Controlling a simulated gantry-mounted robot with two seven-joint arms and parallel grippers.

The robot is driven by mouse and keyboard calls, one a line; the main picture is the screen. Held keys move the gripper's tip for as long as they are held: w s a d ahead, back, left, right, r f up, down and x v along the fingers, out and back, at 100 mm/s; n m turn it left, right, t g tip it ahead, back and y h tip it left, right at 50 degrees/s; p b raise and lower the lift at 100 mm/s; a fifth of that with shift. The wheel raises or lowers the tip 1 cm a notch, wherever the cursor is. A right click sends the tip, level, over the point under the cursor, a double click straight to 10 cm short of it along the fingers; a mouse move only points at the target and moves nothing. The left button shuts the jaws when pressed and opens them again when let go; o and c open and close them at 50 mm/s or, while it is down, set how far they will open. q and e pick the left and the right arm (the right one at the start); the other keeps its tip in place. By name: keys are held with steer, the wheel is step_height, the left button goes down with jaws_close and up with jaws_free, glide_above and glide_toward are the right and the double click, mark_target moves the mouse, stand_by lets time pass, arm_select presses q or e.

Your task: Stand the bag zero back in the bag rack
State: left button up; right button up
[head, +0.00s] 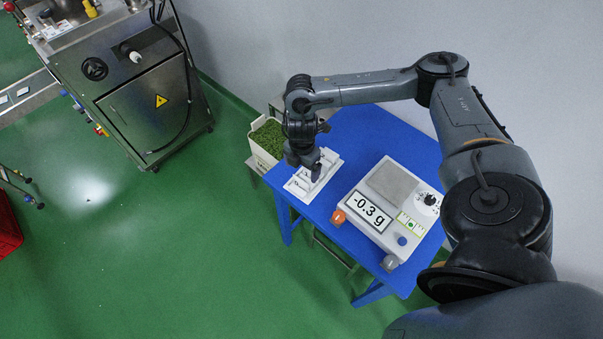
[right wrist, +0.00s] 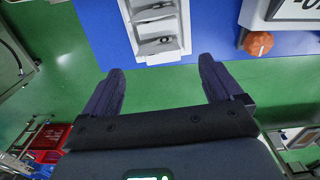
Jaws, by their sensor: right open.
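The white bag rack (head: 299,187) stands at the front left of the blue table, partly hidden under my right gripper (head: 314,168). It also shows at the top of the right wrist view (right wrist: 184,47), with two slots holding small pale pieces with dark marks. I cannot tell whether these are bags, nor which is bag zero. In the right wrist view my right gripper (right wrist: 161,66) is open, its two dark fingers wide apart with nothing between them. The fingertips point toward the rack's near edge. My left gripper is in neither view.
A bin of green leaves (head: 268,139) stands left of the blue table (head: 352,130). A steel machine (head: 150,100) is farther left.

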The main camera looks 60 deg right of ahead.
steer(key=shift+a+r, duration=0.2)
steer(key=shift+r, duration=0.75)
steer(key=w+a+f+n+t+y, duration=0.1)
steer(key=w+a+f+t, duration=0.1)
steer(key=a, duration=0.8)
steer(key=w+a+f+n+t+y, duration=0.2)
steer(key=a, duration=0.9)
steer(key=a+r+m+t+y, duration=0.2)
steer(key=a+r+m+t, duration=0.15)
steer(key=a, duration=0.95)
steer(key=s+d+m+g+h, duration=0.4)
steer(key=s+d+m, duration=0.7)
steer(key=s+m, duration=0.2)
steer(key=shift+s+d+f+h, duration=0.4)
steer(key=shift+s+f, duration=0.05)
steer(key=shift+s, duration=0.25)
